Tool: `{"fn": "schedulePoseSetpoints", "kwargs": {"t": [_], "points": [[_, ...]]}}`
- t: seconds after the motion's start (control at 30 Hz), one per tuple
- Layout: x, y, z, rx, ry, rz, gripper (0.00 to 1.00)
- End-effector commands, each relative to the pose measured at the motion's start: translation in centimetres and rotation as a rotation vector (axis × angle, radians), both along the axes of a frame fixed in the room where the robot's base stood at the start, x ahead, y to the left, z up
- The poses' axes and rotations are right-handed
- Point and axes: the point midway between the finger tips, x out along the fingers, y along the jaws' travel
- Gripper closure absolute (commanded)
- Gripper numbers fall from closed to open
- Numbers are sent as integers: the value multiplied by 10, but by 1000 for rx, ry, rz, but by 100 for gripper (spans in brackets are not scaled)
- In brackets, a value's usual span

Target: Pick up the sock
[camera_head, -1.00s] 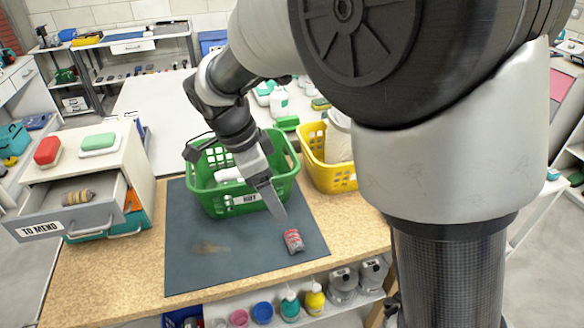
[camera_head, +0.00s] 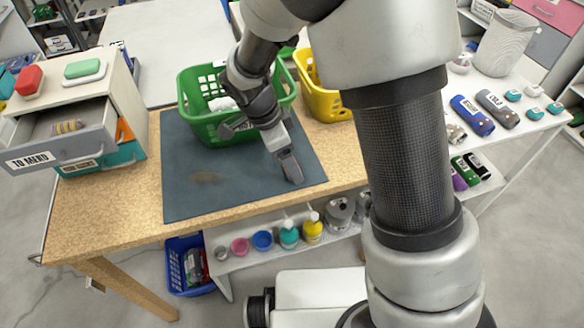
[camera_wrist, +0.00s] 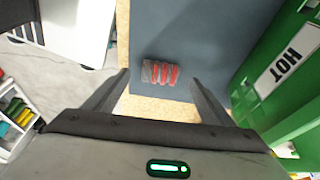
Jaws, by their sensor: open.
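A rolled sock (camera_wrist: 160,73) with red and grey stripes lies on the dark mat (camera_head: 210,190). In the wrist view it sits between and slightly beyond the fingertips of my open gripper (camera_wrist: 160,80), with no visible contact. In the head view my gripper (camera_head: 291,172) points down at the right front part of the mat and hides this sock. Another rolled sock (camera_head: 67,127), striped yellow and grey, lies in the open drawer marked "TO MEND".
A green basket (camera_head: 215,125) stands behind my gripper, and its wall with a "HOT" label (camera_wrist: 285,65) is close at the right of the wrist view. A yellow basket (camera_head: 325,105) stands to its right. The mat's left side is clear apart from a brown stain.

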Motion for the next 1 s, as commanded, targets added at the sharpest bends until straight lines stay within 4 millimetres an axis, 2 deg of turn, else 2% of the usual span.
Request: {"fn": "schedulePoseSetpoints", "kwargs": {"t": [0.1, 0.37, 0.47, 0.63, 0.87, 1.0], "points": [[1, -4, -13, 0, 0, 0, 23], [2, -4, -16, 0, -1, 1, 23], [2, -4, -16, 0, -1, 1, 37], [2, -4, -16, 1, 0, 1, 66], [2, -4, -15, 2, -2, 1, 67], [3, -4, -3, 3, -5, 0, 67]]}}
